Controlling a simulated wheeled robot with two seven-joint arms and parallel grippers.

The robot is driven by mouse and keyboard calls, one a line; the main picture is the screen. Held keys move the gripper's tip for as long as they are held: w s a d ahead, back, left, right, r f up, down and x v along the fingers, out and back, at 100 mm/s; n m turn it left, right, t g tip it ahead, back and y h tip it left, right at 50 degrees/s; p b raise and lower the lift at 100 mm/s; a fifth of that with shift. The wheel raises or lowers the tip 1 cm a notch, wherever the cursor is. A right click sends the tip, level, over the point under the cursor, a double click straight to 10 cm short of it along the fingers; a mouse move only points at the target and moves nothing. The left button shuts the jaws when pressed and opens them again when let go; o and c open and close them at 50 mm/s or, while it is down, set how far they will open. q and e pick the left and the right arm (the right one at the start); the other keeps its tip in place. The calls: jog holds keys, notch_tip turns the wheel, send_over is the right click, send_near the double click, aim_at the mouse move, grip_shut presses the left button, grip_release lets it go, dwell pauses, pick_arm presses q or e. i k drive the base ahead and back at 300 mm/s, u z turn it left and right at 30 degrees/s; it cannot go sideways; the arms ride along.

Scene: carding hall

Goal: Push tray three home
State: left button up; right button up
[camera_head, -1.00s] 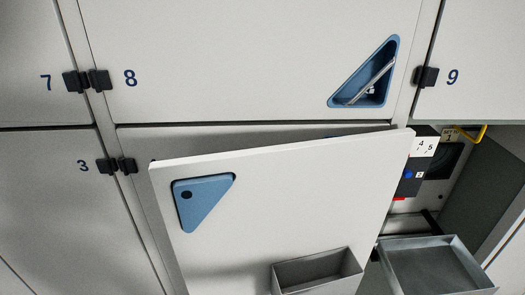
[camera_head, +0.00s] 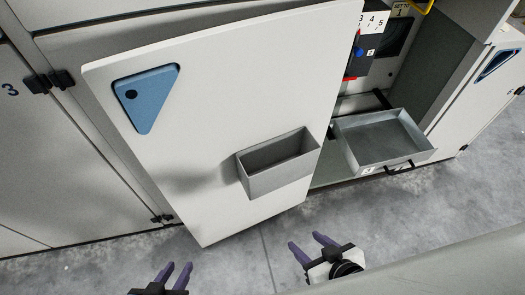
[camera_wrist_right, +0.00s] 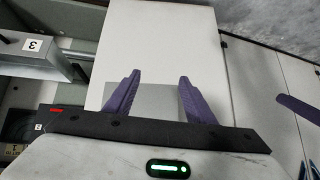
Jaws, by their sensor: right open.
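Tray three (camera_head: 382,138) is a shallow grey metal tray with a "3" label and a black handle on its front. It sticks out of the open cabinet at the right of the head view. In the right wrist view the tray's labelled front (camera_wrist_right: 60,60) is at the upper left. My right gripper (camera_head: 306,240) is open and empty, below and left of the tray, apart from it. It also shows in the right wrist view (camera_wrist_right: 160,78). My left gripper (camera_head: 177,266) is open and empty at the bottom, further from the tray.
A wide open door (camera_head: 220,100) with a blue triangular latch plate (camera_head: 147,98) and a grey bin (camera_head: 278,165) stands left of the tray. Another door (camera_head: 475,90) is at the right. Grey floor (camera_head: 400,215) lies open in front.

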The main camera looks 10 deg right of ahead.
aim_at(374, 143)
jog(key=z, duration=1.65)
jog(key=k, duration=0.45)
jog(key=z, duration=0.35)
jog(key=i, duration=1.4)
jog(key=u, duration=0.85)
